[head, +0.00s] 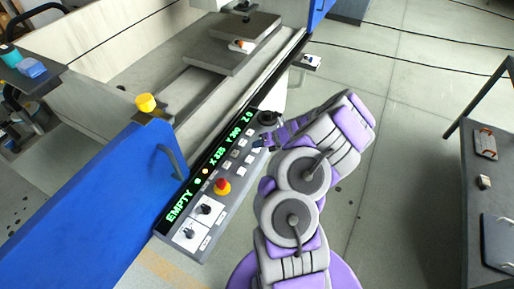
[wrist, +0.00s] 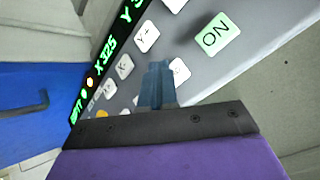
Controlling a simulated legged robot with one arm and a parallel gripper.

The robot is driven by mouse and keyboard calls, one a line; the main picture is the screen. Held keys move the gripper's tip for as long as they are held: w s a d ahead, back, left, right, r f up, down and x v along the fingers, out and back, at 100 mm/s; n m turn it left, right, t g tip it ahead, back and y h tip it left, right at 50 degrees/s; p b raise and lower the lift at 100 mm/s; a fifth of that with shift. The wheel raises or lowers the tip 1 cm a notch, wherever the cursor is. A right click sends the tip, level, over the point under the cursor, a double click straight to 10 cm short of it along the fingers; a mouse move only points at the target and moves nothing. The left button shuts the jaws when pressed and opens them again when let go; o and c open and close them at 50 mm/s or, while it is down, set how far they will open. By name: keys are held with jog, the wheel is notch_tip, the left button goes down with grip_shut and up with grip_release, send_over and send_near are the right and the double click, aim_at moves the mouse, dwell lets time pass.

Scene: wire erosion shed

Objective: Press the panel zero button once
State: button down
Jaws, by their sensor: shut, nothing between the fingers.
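The control panel (head: 222,200) slopes along the machine's front edge. Its display (head: 212,160) reads EMPTY, X 325, Y 390 and Z 0. White keys sit beside the display; no zero label is legible to me. In the wrist view, a Y+ key (wrist: 147,37) and an X key (wrist: 123,67) show, with a green ON key (wrist: 217,35) to the right. My gripper (head: 260,144) is shut and empty over the panel's upper right. Its fingertips (wrist: 158,68) partly cover a white key (wrist: 181,71) in the wrist view. I cannot tell whether they touch the panel.
A red stop knob (head: 222,187) on a yellow base and two black rotary switches (head: 205,209) are lower on the panel. A black knob (head: 267,118) is at its upper end. A blue door (head: 105,205) with a handle stands left. A dark table (head: 470,200) is at right.

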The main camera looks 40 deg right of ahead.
aim_at(259, 149)
jog(key=shift+r, duration=0.15)
jog(key=shift+d+r+p, duration=0.1)
jog(key=shift+r+p, duration=0.65)
jog(key=shift+p, duration=0.4)
notch_tip(259, 149, up, 5)
jog(key=p, duration=0.5)
jog(key=shift+p, duration=0.35)
jog(key=shift+f, duration=0.1)
